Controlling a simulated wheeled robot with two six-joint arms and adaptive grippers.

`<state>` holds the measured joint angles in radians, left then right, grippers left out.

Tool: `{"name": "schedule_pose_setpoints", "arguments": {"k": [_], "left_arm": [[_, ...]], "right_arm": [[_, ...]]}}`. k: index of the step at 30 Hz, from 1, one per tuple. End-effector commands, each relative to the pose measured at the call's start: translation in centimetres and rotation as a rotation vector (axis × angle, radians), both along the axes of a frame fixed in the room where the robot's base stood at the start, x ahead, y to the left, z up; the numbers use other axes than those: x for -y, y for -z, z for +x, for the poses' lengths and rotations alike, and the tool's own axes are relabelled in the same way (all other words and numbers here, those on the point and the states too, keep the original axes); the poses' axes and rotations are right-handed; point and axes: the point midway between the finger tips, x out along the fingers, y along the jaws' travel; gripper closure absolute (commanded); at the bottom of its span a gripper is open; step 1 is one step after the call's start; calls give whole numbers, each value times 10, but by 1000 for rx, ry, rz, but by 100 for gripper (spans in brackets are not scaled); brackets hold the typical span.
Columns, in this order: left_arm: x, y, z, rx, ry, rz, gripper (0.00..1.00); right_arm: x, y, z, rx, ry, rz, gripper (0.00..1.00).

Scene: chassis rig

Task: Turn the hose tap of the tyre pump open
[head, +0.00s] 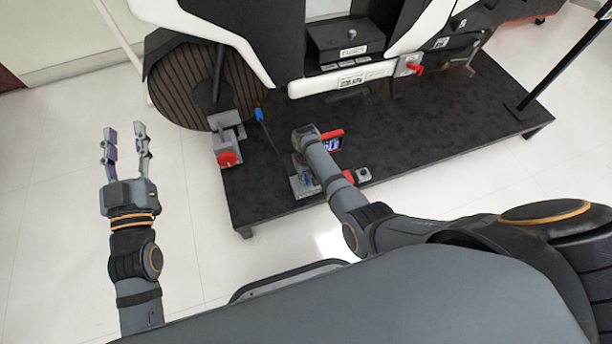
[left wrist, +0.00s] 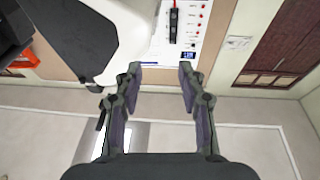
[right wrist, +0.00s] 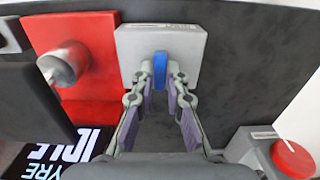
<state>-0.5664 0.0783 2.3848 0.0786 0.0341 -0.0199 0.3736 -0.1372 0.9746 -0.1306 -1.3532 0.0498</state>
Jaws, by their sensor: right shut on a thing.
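The hose tap is a small blue lever (right wrist: 160,72) on a grey block (right wrist: 188,42) in the right wrist view. My right gripper (right wrist: 159,80) is shut on this blue lever, with one fingertip on each side of it. The tyre pump's red body (right wrist: 85,70) stands beside the block, with a silver knob and a dark display reading "IDLE". In the head view the red pump body (head: 332,134) is partly behind my right arm, and the fingers are hard to make out. My left gripper (head: 125,128) is open and empty, raised left of the platform; its spread fingers also show in the left wrist view (left wrist: 160,75).
A black platform (head: 420,130) carries the chassis rig. A grey unit with a red knob (head: 228,158) and a blue-topped lever (head: 259,114) stand at its left side. A red lever (head: 415,69) is at the back right. The floor left of the platform is clear.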

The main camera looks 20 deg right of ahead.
Motion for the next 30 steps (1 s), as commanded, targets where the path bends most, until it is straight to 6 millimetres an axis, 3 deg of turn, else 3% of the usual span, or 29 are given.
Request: {"name": "schedule_pose_setpoints", "arguments": {"k": [2, 8, 14, 21, 30], "left_arm": [[0, 5, 1, -26, 0, 0, 60], [0, 58, 0, -233, 2, -2, 60], [2, 132, -18, -537, 12, -10, 60], [7, 216, -68, -909, 34, -19, 60], [15, 285, -151, -1302, 68, -30, 60]], "right_arm": [[0, -1, 0, 0, 10, 0, 100], [0, -2, 0, 0, 70, -1, 100], [0, -2, 0, 0, 179, -1, 100], [1, -2, 1, 0, 332, -1, 100], [1, -2, 1, 1, 545, -1, 100]]}}
